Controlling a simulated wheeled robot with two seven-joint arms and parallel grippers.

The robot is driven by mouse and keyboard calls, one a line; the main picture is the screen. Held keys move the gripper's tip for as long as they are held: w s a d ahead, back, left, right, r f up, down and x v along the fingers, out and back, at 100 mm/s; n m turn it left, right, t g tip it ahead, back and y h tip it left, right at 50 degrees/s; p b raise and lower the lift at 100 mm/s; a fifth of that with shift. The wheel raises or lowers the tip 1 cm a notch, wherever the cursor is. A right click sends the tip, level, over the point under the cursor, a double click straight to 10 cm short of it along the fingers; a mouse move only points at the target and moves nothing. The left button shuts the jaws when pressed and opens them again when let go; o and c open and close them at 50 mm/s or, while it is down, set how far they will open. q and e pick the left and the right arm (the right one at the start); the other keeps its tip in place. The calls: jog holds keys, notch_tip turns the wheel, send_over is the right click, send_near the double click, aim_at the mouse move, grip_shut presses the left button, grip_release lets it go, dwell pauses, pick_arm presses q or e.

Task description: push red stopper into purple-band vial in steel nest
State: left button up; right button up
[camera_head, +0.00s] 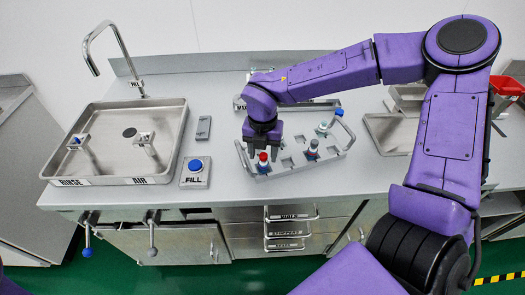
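My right gripper (262,153) points down over the front left of a steel carrier (297,167) with handles at its ends. Its dark fingertips look apart. A red stopper (263,157) shows just below and between them, on top of a small vial (263,167) standing in the carrier. Whether the fingertips touch the stopper, and how deep it sits, is too small to tell. The vial's band colour is unclear. Another vial (312,147) stands in the middle of the carrier. My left gripper is not in view.
A steel sink tray (170,120) marked RINSE and AIR is on the left, with a tap (104,45) behind it. A blue FILL button (196,166) stands between sink and carrier.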

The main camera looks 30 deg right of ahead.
notch_tip(320, 180, up, 11)
jog(key=b, duration=0.1)
jog(key=shift+f, duration=0.2)
